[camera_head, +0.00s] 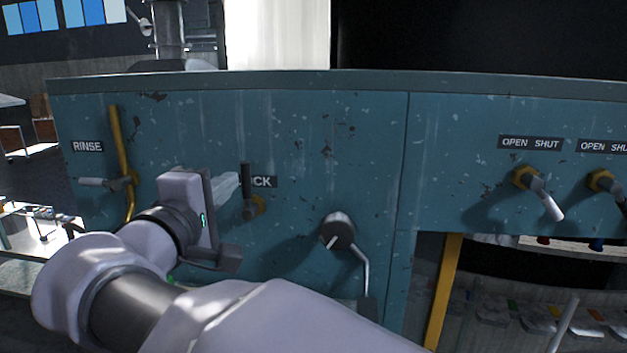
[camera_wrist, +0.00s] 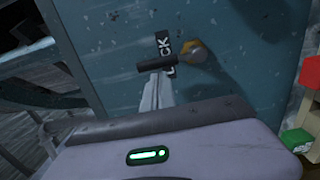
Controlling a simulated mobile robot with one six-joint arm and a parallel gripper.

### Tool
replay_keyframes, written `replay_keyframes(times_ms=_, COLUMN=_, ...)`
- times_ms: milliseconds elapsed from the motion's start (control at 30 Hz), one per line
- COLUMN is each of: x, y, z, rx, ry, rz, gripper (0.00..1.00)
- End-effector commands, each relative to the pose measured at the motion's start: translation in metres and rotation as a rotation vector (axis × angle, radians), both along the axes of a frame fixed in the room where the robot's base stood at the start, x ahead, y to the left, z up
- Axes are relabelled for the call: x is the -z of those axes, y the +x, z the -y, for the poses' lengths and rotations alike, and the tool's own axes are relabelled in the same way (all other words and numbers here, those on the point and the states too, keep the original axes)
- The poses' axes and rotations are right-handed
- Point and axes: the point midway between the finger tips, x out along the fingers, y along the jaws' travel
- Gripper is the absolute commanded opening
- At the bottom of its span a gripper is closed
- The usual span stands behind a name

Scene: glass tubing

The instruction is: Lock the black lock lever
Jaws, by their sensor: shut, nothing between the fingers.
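The black lock lever (camera_head: 247,178) stands nearly upright on a yellow-brown hub (camera_head: 259,205) on the teal panel, and covers part of the label LOCK (camera_head: 264,182). In the wrist view the black lever (camera_wrist: 157,63) runs sideways from its yellow hub (camera_wrist: 194,52). My gripper (camera_head: 232,184) is shut and empty, its pale fingertips just left of the lever in the head view. In the wrist view the fingertips (camera_wrist: 157,78) end right at the lever's side. I cannot tell whether they touch it.
A dark round knob with a bent metal handle (camera_head: 338,231) sits lower right of the lever. A yellow pipe (camera_head: 124,165) and RINSE label (camera_head: 88,147) are at left. Pale-handled OPEN SHUT levers (camera_head: 547,198) are at right. Red (camera_wrist: 311,73) and green (camera_wrist: 297,140) blocks show at right.

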Motion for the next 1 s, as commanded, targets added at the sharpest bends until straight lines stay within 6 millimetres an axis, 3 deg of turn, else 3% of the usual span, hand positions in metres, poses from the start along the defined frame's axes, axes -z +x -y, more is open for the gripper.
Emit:
replay_keyframes(times_ms=567, x=0.002, y=-0.001, z=0.011, rx=0.001, ry=0.161, rz=0.013, gripper=0.0)
replay_keyframes(times_ms=1000, x=0.005, y=-0.003, z=0.035, rx=0.001, ry=0.533, rz=0.044, gripper=0.0)
